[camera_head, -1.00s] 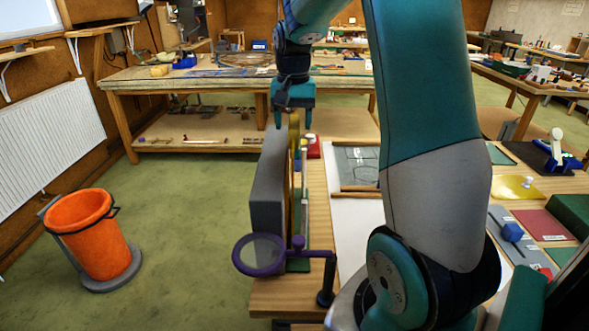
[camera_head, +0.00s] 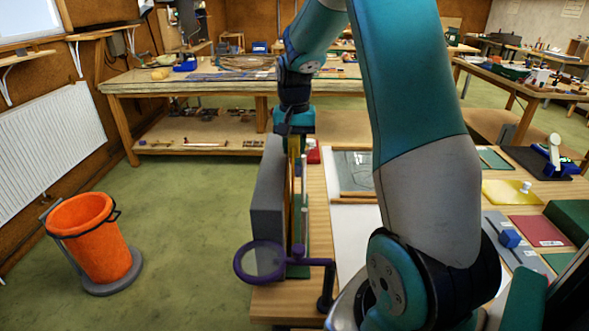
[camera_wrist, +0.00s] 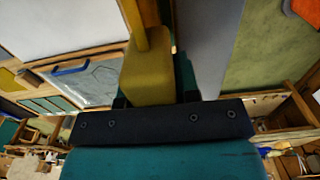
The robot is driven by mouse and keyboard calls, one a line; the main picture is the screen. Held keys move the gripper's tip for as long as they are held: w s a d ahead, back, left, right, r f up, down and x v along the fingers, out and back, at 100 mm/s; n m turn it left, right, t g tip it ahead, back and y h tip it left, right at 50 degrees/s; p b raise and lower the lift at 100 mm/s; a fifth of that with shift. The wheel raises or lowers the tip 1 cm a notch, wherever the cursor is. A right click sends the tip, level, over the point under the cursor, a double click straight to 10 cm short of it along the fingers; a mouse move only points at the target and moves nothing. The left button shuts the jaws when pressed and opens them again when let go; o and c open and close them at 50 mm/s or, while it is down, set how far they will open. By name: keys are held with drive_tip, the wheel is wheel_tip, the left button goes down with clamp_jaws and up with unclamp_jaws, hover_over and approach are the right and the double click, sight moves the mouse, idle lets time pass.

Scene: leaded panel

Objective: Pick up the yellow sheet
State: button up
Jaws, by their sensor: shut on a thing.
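Another flat yellow sheet (camera_head: 500,193) with a white knob lies on the bench at the right.
The grey slab (camera_head: 267,200) stands close on the left of the held sheet. A purple ring magnifier (camera_head: 262,244) on a stand is in front. White paper (camera_head: 345,230) and a leaded panel drawing (camera_head: 354,165) lie to the right. An orange bin (camera_head: 92,240) stands on the floor.

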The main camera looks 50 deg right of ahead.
drive_tip(key=shift+r, duration=0.25)
wheel_tip(320, 180, up, 28)
drive_tip(key=b, duration=0.2)
drive_tip(key=shift+b, duration=0.4)
drive_tip(key=shift+s+f, duration=0.1)
drive_tip(key=shift+f, duration=0.05)
idle(1.2)
